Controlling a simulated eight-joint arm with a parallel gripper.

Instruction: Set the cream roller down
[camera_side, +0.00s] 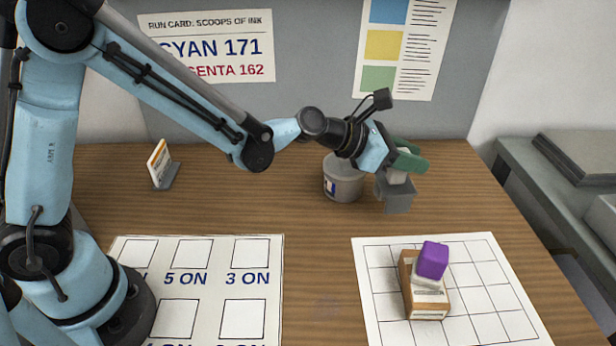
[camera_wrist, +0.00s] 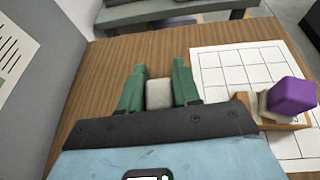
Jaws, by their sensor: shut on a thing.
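My gripper (camera_side: 404,160) has green fingers and is shut on a pale, cream-white block-like piece (camera_side: 397,178), which I take to be the cream roller. In the wrist view the pale piece (camera_wrist: 158,94) sits between the two green fingers (camera_wrist: 158,88). The fingers hide much of the piece.
A grey tub (camera_side: 343,182) stands close left of the holder. On the gridded sheet (camera_side: 490,270), a wooden box (camera_side: 428,306) bears a pale piece and a purple cube (camera_side: 432,260). A small card stand (camera_side: 162,165) is back left. The wooden table (camera_side: 250,195) is clear mid-left.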

